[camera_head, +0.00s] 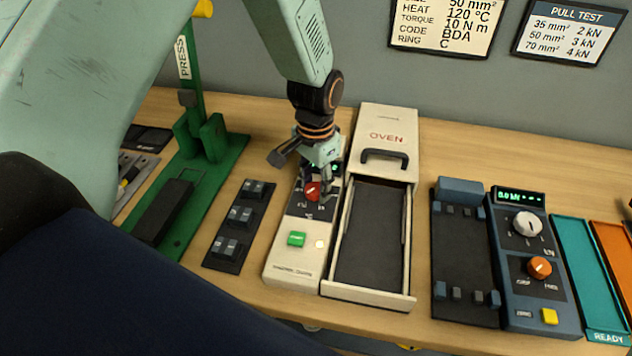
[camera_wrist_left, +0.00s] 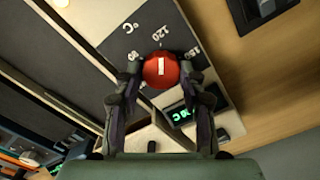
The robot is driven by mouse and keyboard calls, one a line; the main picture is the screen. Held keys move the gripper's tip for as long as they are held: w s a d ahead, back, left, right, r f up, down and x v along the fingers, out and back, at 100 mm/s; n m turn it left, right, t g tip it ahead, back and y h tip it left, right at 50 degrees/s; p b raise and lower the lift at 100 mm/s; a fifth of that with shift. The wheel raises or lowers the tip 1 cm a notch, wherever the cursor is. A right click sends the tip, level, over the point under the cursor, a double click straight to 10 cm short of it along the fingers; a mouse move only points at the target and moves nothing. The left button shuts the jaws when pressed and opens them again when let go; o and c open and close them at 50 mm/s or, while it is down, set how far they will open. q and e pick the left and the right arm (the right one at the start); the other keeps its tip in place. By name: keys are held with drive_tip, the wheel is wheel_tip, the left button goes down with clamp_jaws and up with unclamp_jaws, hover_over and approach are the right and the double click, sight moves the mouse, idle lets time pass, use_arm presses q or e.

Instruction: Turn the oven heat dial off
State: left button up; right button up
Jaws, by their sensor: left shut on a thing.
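The oven (camera_head: 388,139) is a cream unit with an open drawer, and its control panel (camera_head: 297,260) stands on its left side. The red heat dial (camera_head: 312,191) sits on the dark face of that panel. In the left wrist view the dial (camera_wrist_left: 161,70) has a white mark and numbers around it, 120 among them. My left gripper (camera_head: 318,178) comes down over the panel from behind. Its two fingers (camera_wrist_left: 158,82) are shut on the dial, one on each side. A green display (camera_wrist_left: 180,115) lies close to the fingers. My right gripper is not in view.
A green button (camera_head: 297,239) is at the panel's front. The open drawer (camera_head: 408,300) is just right of the panel. A dark switch strip (camera_head: 222,262) and green press (camera_head: 211,172) stand left. A blue pull tester (camera_head: 548,317) and teal tray (camera_head: 577,257) stand right.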

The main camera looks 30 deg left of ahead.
use_arm(q)
drive_tip(key=shift+s+a, duration=0.1)
drive_tip(key=c, duration=0.3)
drive_tip(key=shift+c, duration=1.3)
